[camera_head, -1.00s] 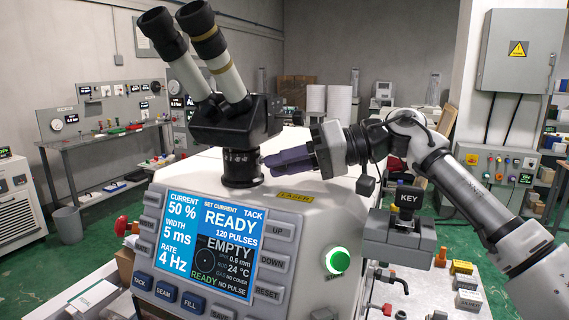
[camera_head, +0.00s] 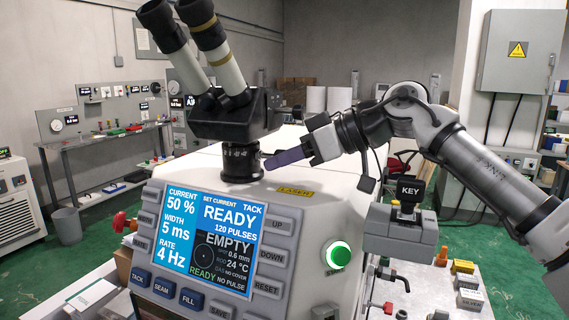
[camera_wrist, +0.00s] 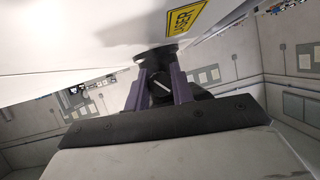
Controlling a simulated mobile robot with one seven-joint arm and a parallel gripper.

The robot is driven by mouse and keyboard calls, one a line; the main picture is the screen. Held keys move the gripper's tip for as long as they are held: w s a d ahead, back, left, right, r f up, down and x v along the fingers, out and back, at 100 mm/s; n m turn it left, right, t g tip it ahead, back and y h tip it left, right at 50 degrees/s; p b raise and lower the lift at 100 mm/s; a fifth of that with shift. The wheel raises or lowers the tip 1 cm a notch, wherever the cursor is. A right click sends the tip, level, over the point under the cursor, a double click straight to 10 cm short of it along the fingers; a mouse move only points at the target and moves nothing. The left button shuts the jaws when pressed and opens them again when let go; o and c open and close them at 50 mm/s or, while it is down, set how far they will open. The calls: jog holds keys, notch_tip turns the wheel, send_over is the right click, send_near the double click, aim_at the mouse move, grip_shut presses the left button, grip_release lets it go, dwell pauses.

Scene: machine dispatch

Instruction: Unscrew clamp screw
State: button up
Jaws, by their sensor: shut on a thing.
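The clamp screw (camera_wrist: 161,91) is a small dark round knob with a white line across its face, seen between my fingers in the wrist view. It sits on the side of the dark collar (camera_head: 240,162) under the binocular microscope head (camera_head: 232,112); the collar also shows in the wrist view (camera_wrist: 155,53). My gripper (camera_head: 270,162), with purple fingers, reaches in from the right and is shut on the screw. It also shows in the wrist view (camera_wrist: 160,90), one finger on each side of the knob. The white line is slanted. In the head view my fingers hide the screw.
The welder's display (camera_head: 213,242) reads READY, TACK and EMPTY. A yellow LASER label (camera_head: 294,191) is on the housing below my gripper. A KEY block (camera_head: 408,193) stands up at the right, under my arm. A lit green button (camera_head: 337,257) is on the front.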

jog(key=n+t+b, duration=0.2)
jog(key=shift+f+n+h, duration=0.15)
jog(key=shift+n+h, duration=0.15)
jog(key=shift+h, duration=0.1)
jog(key=shift+n+t+b, duration=0.4)
jog(key=shift+n+b, duration=0.1)
jog(key=shift+b, duration=0.3)
jog(key=o, duration=1)
jog(key=shift+p+v, duration=2.65)
jog(key=shift+v, duration=4.35)
